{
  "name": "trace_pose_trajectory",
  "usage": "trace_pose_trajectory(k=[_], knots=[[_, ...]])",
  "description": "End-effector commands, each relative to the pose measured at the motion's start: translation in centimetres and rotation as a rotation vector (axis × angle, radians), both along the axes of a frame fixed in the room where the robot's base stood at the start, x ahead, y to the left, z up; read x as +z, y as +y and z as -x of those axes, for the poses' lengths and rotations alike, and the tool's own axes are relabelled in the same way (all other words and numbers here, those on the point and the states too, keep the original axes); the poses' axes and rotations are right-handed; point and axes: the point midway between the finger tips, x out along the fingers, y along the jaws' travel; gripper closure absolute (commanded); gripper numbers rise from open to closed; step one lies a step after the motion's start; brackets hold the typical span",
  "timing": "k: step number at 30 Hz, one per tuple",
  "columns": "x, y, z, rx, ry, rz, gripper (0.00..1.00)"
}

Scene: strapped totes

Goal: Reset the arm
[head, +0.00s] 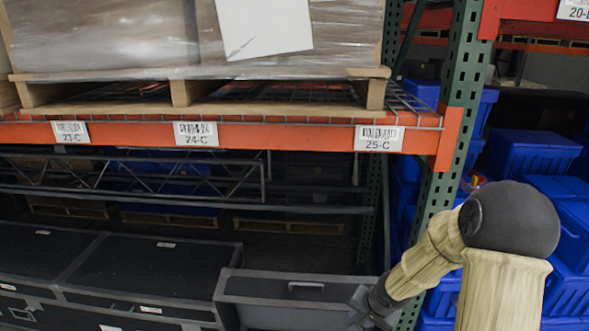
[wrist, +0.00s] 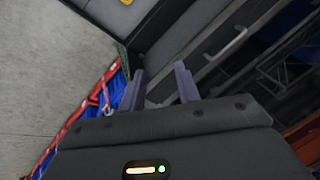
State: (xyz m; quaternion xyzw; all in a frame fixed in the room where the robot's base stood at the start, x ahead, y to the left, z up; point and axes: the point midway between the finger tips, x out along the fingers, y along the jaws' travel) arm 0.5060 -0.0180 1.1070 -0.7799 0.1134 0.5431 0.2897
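My gripper (wrist: 160,88) shows in the wrist view with its two fingers apart and nothing between them. In the head view my gripper (head: 368,305) is small and dark at the end of my bent arm, at the lower right. It hangs in front of a dark case with a handle (head: 300,288). Whether it touches the case cannot be told. My arm, with tan covers and a dark round elbow, fills the right side of the head view.
Dark cases (head: 140,270) line the lower left. An orange shelf beam (head: 290,138) carries a wrapped pallet load (head: 130,35). A green rack post (head: 455,110) stands near my arm. Blue totes (head: 530,152) are stacked at right. Bare floor (wrist: 50,70) shows in the wrist view.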

Motion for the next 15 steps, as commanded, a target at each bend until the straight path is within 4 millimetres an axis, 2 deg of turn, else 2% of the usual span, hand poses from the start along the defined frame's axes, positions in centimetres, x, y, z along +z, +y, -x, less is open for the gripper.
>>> trace_pose_trajectory(k=[6, 15], knots=[[2.8, -0.4, 4.5, 0.167, 0.038, 0.206, 0.67], [6.1, 0.4, 11.8, 0.399, 0.103, 0.330, 0.67]])
